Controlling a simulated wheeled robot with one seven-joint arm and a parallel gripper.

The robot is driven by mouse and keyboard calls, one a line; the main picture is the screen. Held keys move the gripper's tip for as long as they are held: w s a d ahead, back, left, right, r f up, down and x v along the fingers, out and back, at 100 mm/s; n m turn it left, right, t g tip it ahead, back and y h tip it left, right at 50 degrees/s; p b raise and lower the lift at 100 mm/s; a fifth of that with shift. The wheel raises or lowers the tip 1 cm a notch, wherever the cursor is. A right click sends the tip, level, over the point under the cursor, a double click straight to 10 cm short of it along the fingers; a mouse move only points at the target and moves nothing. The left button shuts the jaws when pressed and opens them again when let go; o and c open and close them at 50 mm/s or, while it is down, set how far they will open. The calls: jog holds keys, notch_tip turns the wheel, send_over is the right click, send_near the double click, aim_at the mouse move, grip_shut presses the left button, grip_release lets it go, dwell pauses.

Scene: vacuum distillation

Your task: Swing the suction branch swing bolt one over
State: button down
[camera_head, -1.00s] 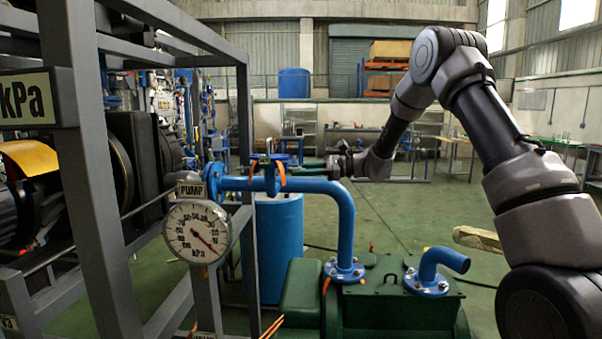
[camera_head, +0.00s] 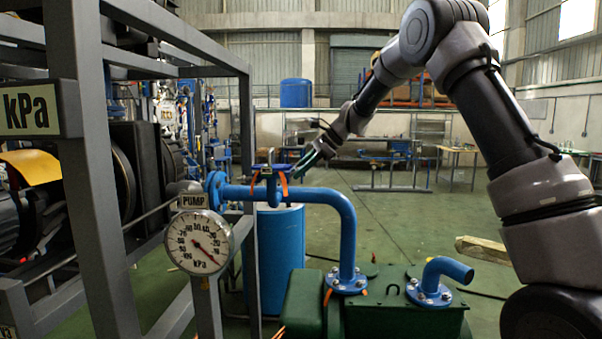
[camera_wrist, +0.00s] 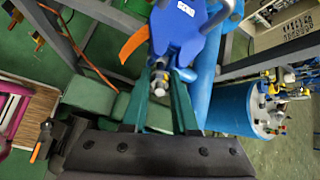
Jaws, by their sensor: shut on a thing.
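The suction branch is a blue pipe (camera_head: 320,196) that runs from the frame and bends down to a flange on the green pump. A blue cover (camera_head: 270,170) with orange straps sits on its left part. In the wrist view the blue cover (camera_wrist: 186,32) has a small white label, and an orange strap hangs beside it. A metallic swing bolt (camera_wrist: 158,84) stands at the cover's near edge, between the teal fingers. My gripper (camera_wrist: 158,98) is shut on this bolt. In the head view my gripper (camera_head: 303,163) reaches the cover's right side, tilted down; the bolt is too small to make out there.
A grey steel frame (camera_head: 105,180) stands at left, with a kPa gauge (camera_head: 198,242) in front. The green pump (camera_head: 390,300) has a second blue elbow (camera_head: 440,270) at right. A blue drum (camera_head: 275,255) stands behind the pipe. Open floor lies at the back right.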

jog(key=shift+r, duration=0.1)
dwell(0.4)
jog(key=c, duration=0.9)
grip_release()
jog(key=shift+c, duration=0.2)
jog(key=w+v, duration=0.1)
jog(key=v, duration=0.9)
jog(key=shift+s+r, duration=0.4)
jog(key=shift+s, duration=0.05)
jog(key=shift+d, duration=0.15)
